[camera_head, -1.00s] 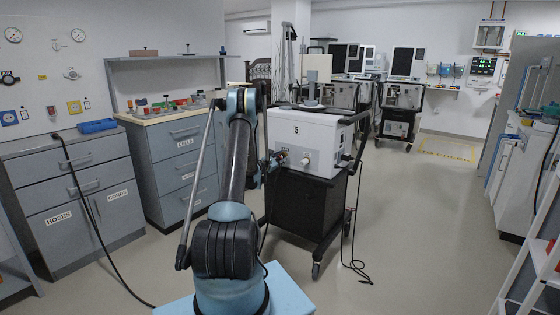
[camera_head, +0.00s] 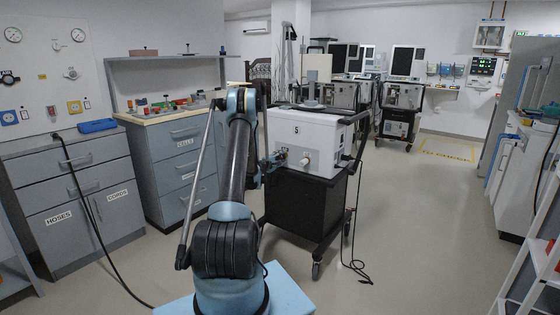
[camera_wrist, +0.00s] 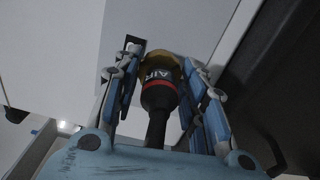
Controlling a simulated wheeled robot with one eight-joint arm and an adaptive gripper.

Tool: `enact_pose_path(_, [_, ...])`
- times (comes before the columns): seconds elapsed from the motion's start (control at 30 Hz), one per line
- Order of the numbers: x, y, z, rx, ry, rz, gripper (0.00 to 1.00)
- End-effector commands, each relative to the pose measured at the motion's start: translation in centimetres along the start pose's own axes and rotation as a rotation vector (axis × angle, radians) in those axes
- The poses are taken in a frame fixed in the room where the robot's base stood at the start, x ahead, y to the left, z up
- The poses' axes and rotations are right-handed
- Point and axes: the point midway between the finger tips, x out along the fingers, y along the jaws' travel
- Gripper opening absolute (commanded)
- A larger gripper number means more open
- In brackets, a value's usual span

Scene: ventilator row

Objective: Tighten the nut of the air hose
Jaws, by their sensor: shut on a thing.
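The air hose end (camera_wrist: 158,97) is a black fitting with a red ring and the word AIR, on a black hose. A brass-coloured nut (camera_wrist: 159,61) sits at its far end, against the pale ventilator face. My gripper (camera_wrist: 163,70) has a blue finger on each side of the nut and is shut on it. In the head view my gripper (camera_head: 275,162) is at the left part of the front of the white ventilator (camera_head: 322,160), marked 5. The port behind the nut is hidden, so I cannot tell how tight it sits.
The ventilator stands on a black wheeled cart (camera_head: 300,208). A cord hangs at its right down to the floor. Grey drawer cabinets (camera_head: 180,165) stand at the left, and a white ladder-like rack (camera_head: 530,240) at the right. The floor right of the cart is clear.

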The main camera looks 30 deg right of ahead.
Motion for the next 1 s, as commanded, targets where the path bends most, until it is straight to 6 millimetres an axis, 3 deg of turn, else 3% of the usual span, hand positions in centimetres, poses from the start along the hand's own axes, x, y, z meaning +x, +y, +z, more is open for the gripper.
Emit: enact_pose_path(1.0, [0.05, -0.37, 0.04, 0.967, -0.003, 0.001, 0.15])
